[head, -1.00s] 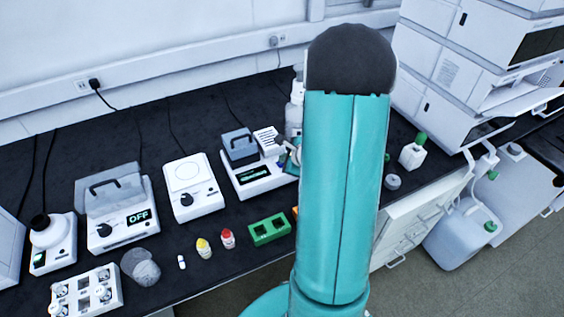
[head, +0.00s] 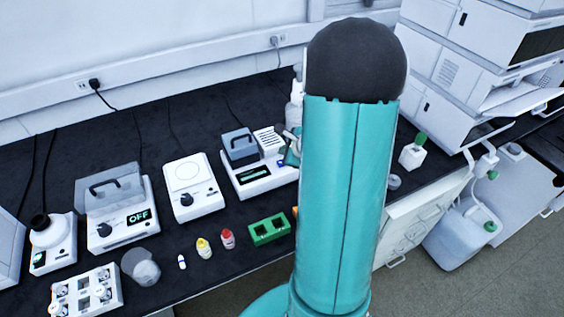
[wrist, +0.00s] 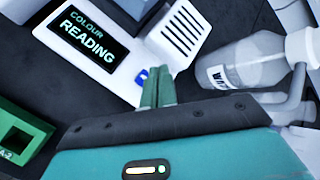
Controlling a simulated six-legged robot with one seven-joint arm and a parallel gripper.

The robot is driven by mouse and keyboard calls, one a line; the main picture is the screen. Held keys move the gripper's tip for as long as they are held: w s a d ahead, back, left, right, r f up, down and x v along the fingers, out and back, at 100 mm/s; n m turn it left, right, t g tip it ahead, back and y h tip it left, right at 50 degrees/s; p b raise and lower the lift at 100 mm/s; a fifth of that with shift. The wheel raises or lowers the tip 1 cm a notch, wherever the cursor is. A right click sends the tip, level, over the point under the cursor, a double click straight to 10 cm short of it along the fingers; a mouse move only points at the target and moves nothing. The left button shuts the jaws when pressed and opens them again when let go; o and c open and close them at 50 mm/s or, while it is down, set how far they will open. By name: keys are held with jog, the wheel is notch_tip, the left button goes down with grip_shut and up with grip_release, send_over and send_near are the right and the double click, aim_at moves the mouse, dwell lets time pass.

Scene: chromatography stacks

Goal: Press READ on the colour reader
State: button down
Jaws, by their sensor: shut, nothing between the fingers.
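The colour reader is a white box with a dark lidded top, standing on the bench in the head view (head: 262,180). In the wrist view, the reader (wrist: 128,72) has a dark screen (wrist: 88,36) showing "COLOUR READING" in pale green letters. A small blue button (wrist: 141,77) sits on its white face near the fingertips, partly covered by them. My gripper (wrist: 158,72) is shut and empty, its green fingers just beside the button. I cannot tell whether they touch it. In the head view my arm hides most of the gripper (head: 291,152).
A labelled wash bottle (wrist: 245,62) stands right of the fingers. A green block with square wells (head: 268,229) and red and yellow dropper bottles (head: 204,248) lie in front of the reader. A white round-topped device (head: 194,196) stands to its left.

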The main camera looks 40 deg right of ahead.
jog(key=shift+r, duration=1.45)
jog(key=shift+a+r, duration=0.1)
jog(key=a+r+n+g+y, duration=0.1)
jog(key=a+r+n, duration=0.3)
jog(key=a, duration=0.3)
jog(key=a+r+n+y, duration=0.2)
jog(key=a+r+n, duration=0.25)
jog(key=a, duration=0.25)
jog(key=a+r+n+g+y, duration=0.1)
jog(key=a+r+n, duration=0.35)
jog(key=a, duration=0.25)
jog(key=s+a+r+n+h, duration=0.1)
jog(key=s+a+r+n, duration=0.1)
jog(key=s+a+n, duration=0.2)
jog(key=s+a+r+n+g+h, duration=0.1)
jog(key=s+a+n, duration=0.4)
jog(key=s+n, duration=0.5)
jog(key=shift+s+a+r+n+g+h, duration=0.35)
jog(key=shift+s+r+h, duration=0.35)
jog(key=shift+r, duration=0.6)
